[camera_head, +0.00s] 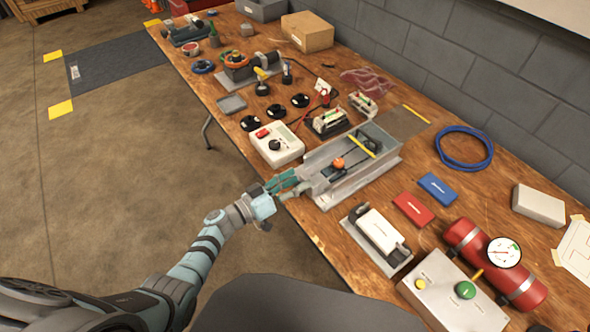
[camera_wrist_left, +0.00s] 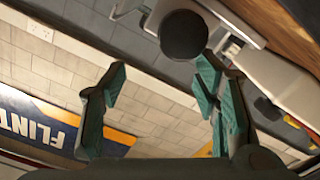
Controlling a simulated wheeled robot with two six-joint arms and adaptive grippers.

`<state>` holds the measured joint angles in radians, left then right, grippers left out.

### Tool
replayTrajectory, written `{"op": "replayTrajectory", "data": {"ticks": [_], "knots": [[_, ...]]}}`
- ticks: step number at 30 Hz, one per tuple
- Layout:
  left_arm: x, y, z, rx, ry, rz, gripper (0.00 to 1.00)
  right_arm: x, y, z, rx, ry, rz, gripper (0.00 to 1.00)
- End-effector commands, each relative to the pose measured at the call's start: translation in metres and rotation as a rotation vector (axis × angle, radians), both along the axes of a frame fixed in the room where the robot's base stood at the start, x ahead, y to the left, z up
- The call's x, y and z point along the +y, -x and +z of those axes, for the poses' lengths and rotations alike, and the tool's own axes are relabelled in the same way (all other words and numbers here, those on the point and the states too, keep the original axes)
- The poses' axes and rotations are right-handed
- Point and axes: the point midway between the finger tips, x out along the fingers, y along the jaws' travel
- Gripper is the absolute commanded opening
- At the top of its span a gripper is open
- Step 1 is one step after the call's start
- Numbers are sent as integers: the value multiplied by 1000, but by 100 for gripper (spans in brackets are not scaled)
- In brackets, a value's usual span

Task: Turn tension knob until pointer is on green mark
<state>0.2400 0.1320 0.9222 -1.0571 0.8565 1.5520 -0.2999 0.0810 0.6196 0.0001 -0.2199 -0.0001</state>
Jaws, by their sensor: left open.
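My left gripper (camera_head: 290,184) is open at the near left end of a grey metal machine (camera_head: 372,178) on the workbench. In the left wrist view its teal fingers (camera_wrist_left: 163,66) stand apart with nothing between them. A dark round knob (camera_wrist_left: 184,36) shows just beyond the fingertips, nearer the right finger; I take it for the tension knob. It sits at the end of the grey housing. In the head view the gripper hides this knob. An orange ball (camera_head: 338,163) and a yellow bar (camera_head: 362,144) are on the machine. I cannot make out its pointer or green mark.
A white control box (camera_head: 277,145) stands left of the machine. A white-and-black device (camera_head: 377,230), a red box (camera_head: 413,209) and a blue box (camera_head: 438,188) lie to its right. Further right is a red cylinder with a gauge (camera_head: 504,253). Open floor lies in front of the bench.

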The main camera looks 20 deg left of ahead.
Motion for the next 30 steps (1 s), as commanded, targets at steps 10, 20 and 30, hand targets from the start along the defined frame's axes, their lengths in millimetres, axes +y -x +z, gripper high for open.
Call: {"op": "replayTrajectory", "data": {"ticks": [10,20,30], "knots": [[0,1,59,-2,-1,0,52,1,0,0,0,-1,0,16],[2,0,63,-10,-1,16,52,1,0,0,0,-1,0,16],[144,32,83,-38,-280,796,52,1,0,0,0,-1,0,16]]}}
